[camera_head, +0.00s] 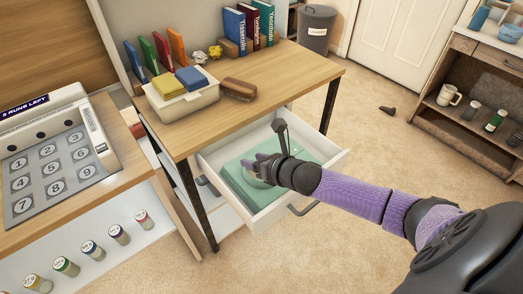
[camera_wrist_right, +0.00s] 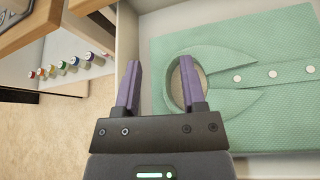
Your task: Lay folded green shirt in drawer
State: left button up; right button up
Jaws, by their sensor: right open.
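The folded green shirt (camera_head: 234,178) lies flat inside the open white drawer (camera_head: 328,163) under the desk. In the right wrist view the shirt (camera_wrist_right: 235,55) shows its collar and a row of white buttons, and the drawer's pale wall (camera_wrist_right: 127,45) runs along its left side. My right gripper (camera_head: 256,168) is over the shirt in the drawer. In the wrist view its two purple fingers (camera_wrist_right: 163,82) are apart with nothing held between them, close to the collar. My arm and gripper hide part of the shirt in the head view. My left gripper is not in view.
The wooden desk (camera_head: 290,75) holds a white bin (camera_head: 190,104) with yellow and blue cloths, a brush (camera_head: 238,89) and books. A keypad board (camera_head: 50,165) stands left. A grey trash can (camera_head: 316,28) and open shelf unit (camera_head: 480,90) are behind.

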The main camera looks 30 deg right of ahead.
jog(key=p+v, duration=0.5)
jog(key=v, duration=0.6)
jog(key=shift+s+r+p, duration=0.15)
jog(key=shift+r+p, duration=0.1)
jog(key=shift+p, duration=0.15)
jog(key=shift+s, duration=0.2)
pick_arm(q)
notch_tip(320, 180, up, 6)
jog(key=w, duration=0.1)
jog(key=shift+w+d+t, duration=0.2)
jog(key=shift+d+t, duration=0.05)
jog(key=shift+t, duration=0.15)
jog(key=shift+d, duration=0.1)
pick_arm(e)
jog(key=shift+d, duration=0.1)
